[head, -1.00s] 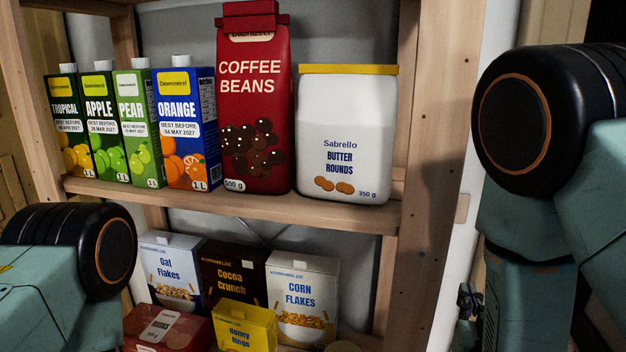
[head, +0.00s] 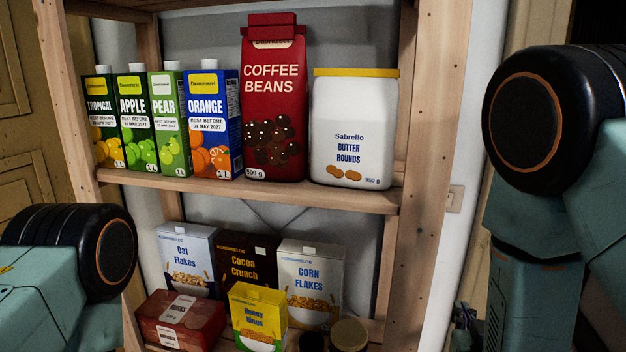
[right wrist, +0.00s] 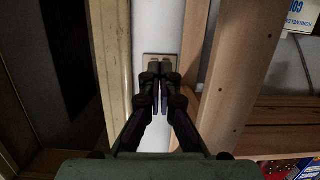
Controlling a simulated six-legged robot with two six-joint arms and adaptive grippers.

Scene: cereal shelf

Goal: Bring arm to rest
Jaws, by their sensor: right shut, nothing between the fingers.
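My right gripper (right wrist: 160,72) is in the right wrist view with its two dark fingers together and nothing between them. It points at a strip of white wall between a door frame and the wooden shelf post. In the head view, a small dark part of it (head: 465,322) shows low at the right, beside my right arm, apart from the shelf goods. My right arm (head: 535,210) hangs bent at the right. At the lower left only a joint of my left arm shows; my left gripper is out of the picture.
The wooden shelf (head: 330,200) holds juice cartons (head: 213,125), a red coffee bag (head: 272,110) and a white biscuit tub (head: 352,115). Cereal boxes (head: 309,275) stand below. The shelf's right post (head: 432,150) is close to my right arm. A wall plate (right wrist: 160,60) is behind the fingers.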

